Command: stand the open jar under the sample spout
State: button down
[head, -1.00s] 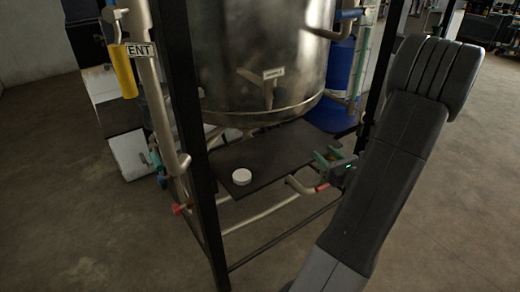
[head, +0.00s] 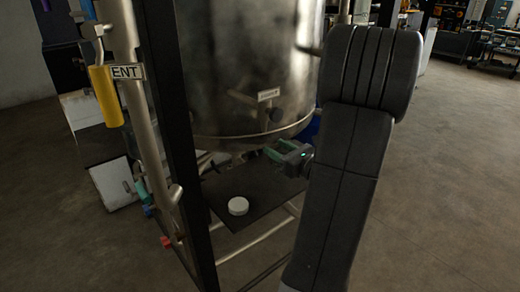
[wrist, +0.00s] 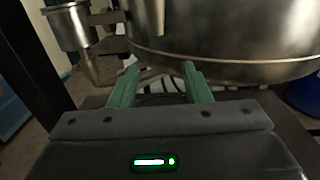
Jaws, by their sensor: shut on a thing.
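The sample spout (head: 243,98) is a short steel pipe low on the front of the steel tank, beside a small label and a dark round knob. My gripper (head: 274,150) is below the tank's lower edge, below and slightly right of the spout. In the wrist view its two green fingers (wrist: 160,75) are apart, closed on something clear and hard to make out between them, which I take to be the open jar. The jar's outline and tilt cannot be told. A white round lid (head: 238,206) lies flat on the dark shelf (head: 222,187) under the tank.
A black frame post (head: 175,130) stands left of the shelf. Steel pipes with red and blue valve handles (head: 166,242) run beside it. The tank (head: 240,60) hangs low over the shelf. Bare shelf shows around the lid, and the floor at right is open.

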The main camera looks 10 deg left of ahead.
jog(key=shift+w+a+f, duration=0.6)
jog(key=shift+w+a, duration=0.15)
jog(key=shift+a, duration=0.35)
jog(key=shift+w+a+f, duration=0.65)
jog(key=shift+w+a, duration=0.15)
jog(key=shift+a, duration=0.3)
jog(key=shift+w+a+f, duration=0.6)
jog(key=shift+w+a, duration=0.15)
jog(key=shift+a, duration=0.35)
jog(key=c, duration=0.7)
grip_release()
jog(key=shift+c, duration=0.2)
send_over(287, 182)
jog(key=w, duration=0.1)
jog(key=shift+r, duration=0.1)
